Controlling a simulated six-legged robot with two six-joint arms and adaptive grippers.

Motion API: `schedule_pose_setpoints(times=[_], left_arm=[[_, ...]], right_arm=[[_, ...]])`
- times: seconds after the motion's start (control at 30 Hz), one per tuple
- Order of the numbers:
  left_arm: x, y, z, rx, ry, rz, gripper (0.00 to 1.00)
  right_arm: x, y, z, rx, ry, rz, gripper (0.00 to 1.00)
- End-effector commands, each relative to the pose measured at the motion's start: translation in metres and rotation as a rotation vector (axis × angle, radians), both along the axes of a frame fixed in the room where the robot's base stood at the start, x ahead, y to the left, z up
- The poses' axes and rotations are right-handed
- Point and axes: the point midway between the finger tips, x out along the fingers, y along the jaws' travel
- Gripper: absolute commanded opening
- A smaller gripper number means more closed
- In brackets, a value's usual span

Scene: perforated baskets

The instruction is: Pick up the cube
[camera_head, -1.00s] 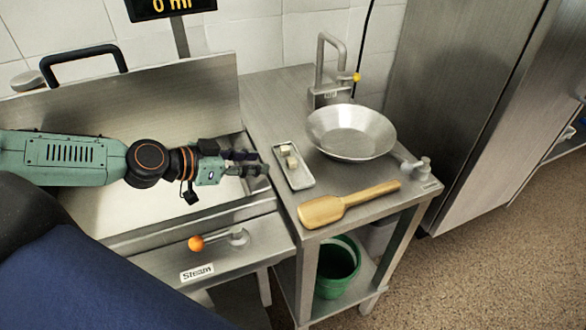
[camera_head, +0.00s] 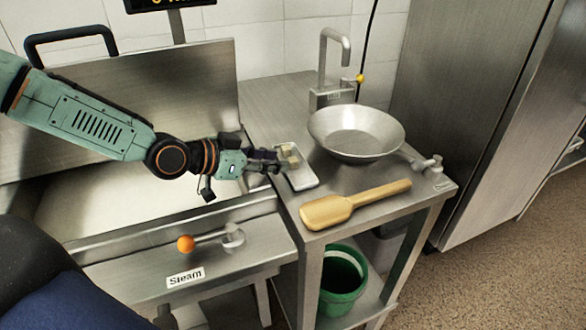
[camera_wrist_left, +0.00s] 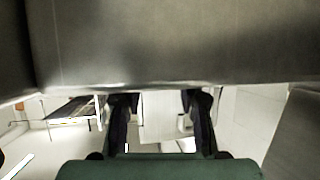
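A small pale cube (camera_head: 285,150) sits on a shallow metal tray (camera_head: 302,180) on the steel side table; a second pale block seems to lie against it, partly hidden. My left gripper (camera_head: 276,160) is at the tray's left edge, with its fingertips beside the cube. In the left wrist view its two dark fingers (camera_wrist_left: 160,108) stand apart. A pale shape shows between them, but I cannot tell whether it is the cube or whether the fingers touch it. My right gripper is not in view.
A wide metal bowl (camera_head: 357,132) and a wooden paddle (camera_head: 355,205) lie right of the tray. A tap (camera_head: 333,70) stands behind. The open steel basin (camera_head: 120,205) has a raised lid and an orange-knobbed lever (camera_head: 187,243). A green bucket (camera_head: 343,280) is below.

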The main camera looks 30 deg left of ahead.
Motion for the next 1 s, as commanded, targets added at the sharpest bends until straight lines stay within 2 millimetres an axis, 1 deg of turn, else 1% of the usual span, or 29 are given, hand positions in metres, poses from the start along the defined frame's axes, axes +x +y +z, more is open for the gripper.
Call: schedule_pose_setpoints(times=[0.17,0.3,0.6,0.8,1.0], left_arm=[[0.005,-0.003,-0.003,0.005,0.001,-0.002,0.36],[0.013,-0.008,-0.008,0.006,0.000,-0.004,0.36],[0.032,-0.019,-0.018,0.006,0.001,-0.001,0.36],[0.041,-0.024,-0.021,0.002,0.000,0.000,0.36],[0.042,-0.025,-0.020,-0.001,-0.001,0.001,0.36]], right_arm=[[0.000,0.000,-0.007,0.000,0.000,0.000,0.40],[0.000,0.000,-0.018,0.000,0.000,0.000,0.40],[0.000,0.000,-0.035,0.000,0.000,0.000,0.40],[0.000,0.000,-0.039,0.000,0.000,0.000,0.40],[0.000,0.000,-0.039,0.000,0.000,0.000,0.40]])
